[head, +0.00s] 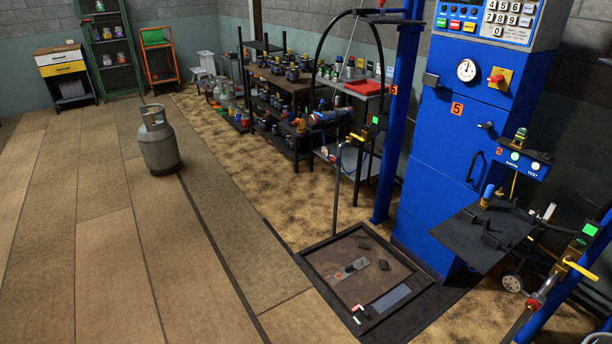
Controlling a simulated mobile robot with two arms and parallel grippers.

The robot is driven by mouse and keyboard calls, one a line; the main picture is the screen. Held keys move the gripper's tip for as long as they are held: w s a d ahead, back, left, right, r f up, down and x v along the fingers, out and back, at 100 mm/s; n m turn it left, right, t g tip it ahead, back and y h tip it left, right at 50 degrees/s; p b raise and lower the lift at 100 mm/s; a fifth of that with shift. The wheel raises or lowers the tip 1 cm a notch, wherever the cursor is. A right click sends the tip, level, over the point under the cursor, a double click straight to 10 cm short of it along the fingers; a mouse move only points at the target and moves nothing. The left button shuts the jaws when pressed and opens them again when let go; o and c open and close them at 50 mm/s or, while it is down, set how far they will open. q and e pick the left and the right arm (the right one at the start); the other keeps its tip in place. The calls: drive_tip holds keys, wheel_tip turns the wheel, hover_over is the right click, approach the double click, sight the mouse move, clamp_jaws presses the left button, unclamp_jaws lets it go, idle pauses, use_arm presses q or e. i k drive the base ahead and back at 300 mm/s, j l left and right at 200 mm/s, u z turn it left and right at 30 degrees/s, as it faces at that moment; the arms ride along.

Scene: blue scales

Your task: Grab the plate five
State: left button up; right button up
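A small orange square plate marked 5 (457,109) is on the front of the tall blue cabinet (440,150), below the round dial. A second orange mark with a 5 (393,90) is on the blue post left of the cabinet. A smaller 5 (499,152) shows at the left end of the blue button box marked TEST (523,163). I cannot tell which of these is the task's plate. Neither of my grippers is in view.
A floor scale platform (335,285) in a dark frame lies before the cabinet. A grey gas cylinder (159,142) stands on the open tiled floor at left. A black tray (490,230) juts out at right. Crowded shelves (290,95) line the wall.

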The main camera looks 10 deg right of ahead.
sight(340, 274)
drive_tip(key=i+z, duration=0.15)
drive_tip(key=i, duration=0.25)
drive_tip(key=i+j+z, duration=0.15)
drive_tip(key=i, duration=0.3)
drive_tip(key=i+j+z, duration=0.15)
drive_tip(key=i, duration=0.25)
drive_tip(key=i+j+z, duration=0.15)
drive_tip(key=i+z, duration=0.15)
drive_tip(key=z, duration=0.15)
drive_tip(key=i+j+z, duration=0.2)
drive_tip(key=z, duration=0.2)
drive_tip(key=i+j+z, duration=0.3)
drive_tip(key=z, duration=0.15)
drive_tip(key=i+j+z, duration=0.15)
drive_tip(key=j+z, duration=0.3)
drive_tip(key=i+j+z, duration=0.1)
drive_tip(key=j+z, duration=0.3)
